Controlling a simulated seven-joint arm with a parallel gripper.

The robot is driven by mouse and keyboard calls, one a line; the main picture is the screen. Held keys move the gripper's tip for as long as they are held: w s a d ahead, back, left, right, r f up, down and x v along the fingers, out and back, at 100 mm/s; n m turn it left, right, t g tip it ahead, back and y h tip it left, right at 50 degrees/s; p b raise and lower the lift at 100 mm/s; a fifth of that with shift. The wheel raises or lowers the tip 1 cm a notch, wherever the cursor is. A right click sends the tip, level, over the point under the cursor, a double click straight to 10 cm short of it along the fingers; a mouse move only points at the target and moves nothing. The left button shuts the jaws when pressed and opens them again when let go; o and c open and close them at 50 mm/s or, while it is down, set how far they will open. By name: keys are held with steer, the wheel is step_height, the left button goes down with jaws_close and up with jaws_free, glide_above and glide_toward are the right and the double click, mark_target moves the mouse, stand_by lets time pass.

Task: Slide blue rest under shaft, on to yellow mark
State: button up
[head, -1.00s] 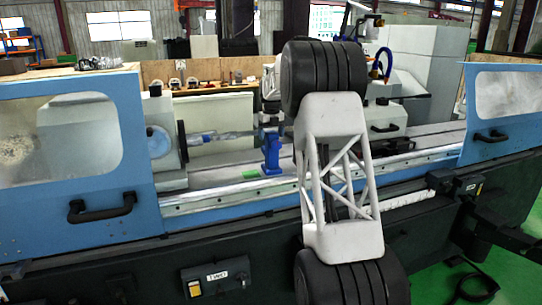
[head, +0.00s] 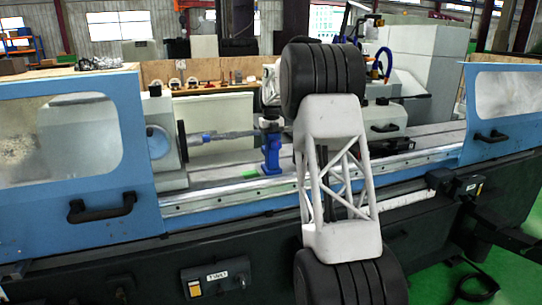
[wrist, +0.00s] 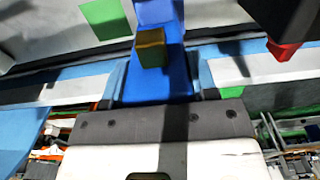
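The blue rest (head: 271,155) stands upright on the machine's rail, to the right of a green mark (head: 250,174); I see no yellow mark on the rail. The shaft (head: 225,136) runs level from the left chuck toward the rest's upper part. My gripper (head: 268,116) is at the top of the rest. In the wrist view the blue rest (wrist: 160,80) lies between my fingers, with a yellow-brown block (wrist: 150,47) on it. The green mark (wrist: 104,18) is to its left. Whether the fingers press on the rest is unclear.
The left blue door (head: 70,160) and the right blue door (head: 510,110) flank the opening. A white machine head (head: 400,90) is at the right behind my arm. In the wrist view a dark part with a red tip (wrist: 283,50) is at upper right. The rail left of the mark is clear.

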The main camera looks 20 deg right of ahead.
steer(key=shift+c, duration=1.4)
steer(key=shift+w, duration=2)
steer(key=o, duration=1.1)
steer(key=shift+r, duration=0.15)
steer(key=shift+r, duration=3.7)
